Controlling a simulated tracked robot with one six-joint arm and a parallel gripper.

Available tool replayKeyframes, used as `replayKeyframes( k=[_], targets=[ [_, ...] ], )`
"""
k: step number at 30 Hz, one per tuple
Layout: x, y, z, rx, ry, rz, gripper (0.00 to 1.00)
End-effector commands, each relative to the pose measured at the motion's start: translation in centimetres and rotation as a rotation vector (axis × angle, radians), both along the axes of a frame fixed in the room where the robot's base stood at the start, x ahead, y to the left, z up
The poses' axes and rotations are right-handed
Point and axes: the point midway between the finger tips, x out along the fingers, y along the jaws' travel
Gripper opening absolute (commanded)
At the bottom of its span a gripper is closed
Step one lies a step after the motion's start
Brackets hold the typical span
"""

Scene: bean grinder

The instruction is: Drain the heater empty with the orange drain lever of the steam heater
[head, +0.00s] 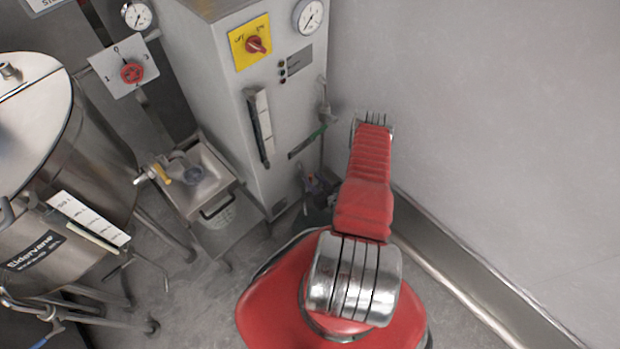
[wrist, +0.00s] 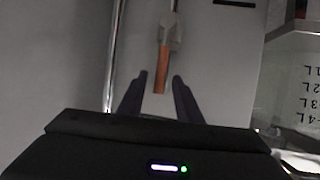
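The steam heater (head: 219,95) is the tall grey steel cabinet left of centre in the head view, with a red knob (head: 256,45) on a yellow plate. In the wrist view the orange drain lever (wrist: 161,68) hangs from a small metal valve (wrist: 173,37). My gripper (wrist: 158,82) is open, its two dark fingers spread either side of the lever's free end, with gaps on both sides. In the head view my gripper (head: 314,184) is low by the heater's right side, partly hidden by my red arm. I cannot make out the orange lever there.
A steel kettle (head: 95,150) and a small steel stand (head: 205,190) are at left. The wall (head: 480,120) is close on the right. A vertical pipe (wrist: 113,40) runs beside the lever.

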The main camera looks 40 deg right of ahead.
Motion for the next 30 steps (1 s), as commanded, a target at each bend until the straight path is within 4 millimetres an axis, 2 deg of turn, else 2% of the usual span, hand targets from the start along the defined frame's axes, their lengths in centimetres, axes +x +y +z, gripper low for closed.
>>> replayKeyframes(
  k=[6, 17, 30],
  targets=[
    [2.0, -0.3, -0.9, -0.001, 0.000, 0.001, 0.32],
    [2.4, -0.4, -1.0, 0.001, 0.001, 0.000, 0.31],
    [2.4, -0.4, -1.0, 0.001, 0.000, 0.000, 0.00]
  ],
)
